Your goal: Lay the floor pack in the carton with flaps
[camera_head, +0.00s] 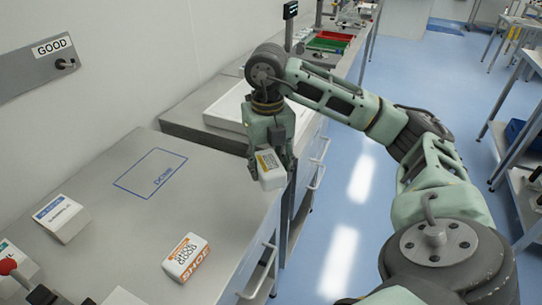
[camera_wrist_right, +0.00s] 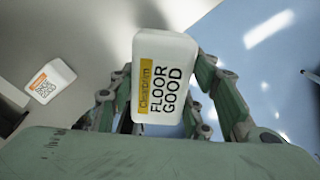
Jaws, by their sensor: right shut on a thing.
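The floor pack (camera_head: 270,168) is a small white pack with a yellow label. In the right wrist view its face (camera_wrist_right: 172,85) reads "Cleanroom FLOOR GOOD". My right gripper (camera_head: 268,151) is shut on the pack and holds it in the air beside the front edge of the near counter. In the right wrist view the green finger links stand on both sides of the pack. I cannot make out a carton with flaps in either view. My left gripper is not in view.
The grey counter (camera_head: 120,235) carries an orange-and-white shoe box (camera_head: 187,258), a white box with a blue band (camera_head: 62,218) and a red knob (camera_head: 8,266). A blue outlined area (camera_head: 150,173) is empty. A white tray (camera_head: 225,112) lies behind my arm. Blue floor is open at right.

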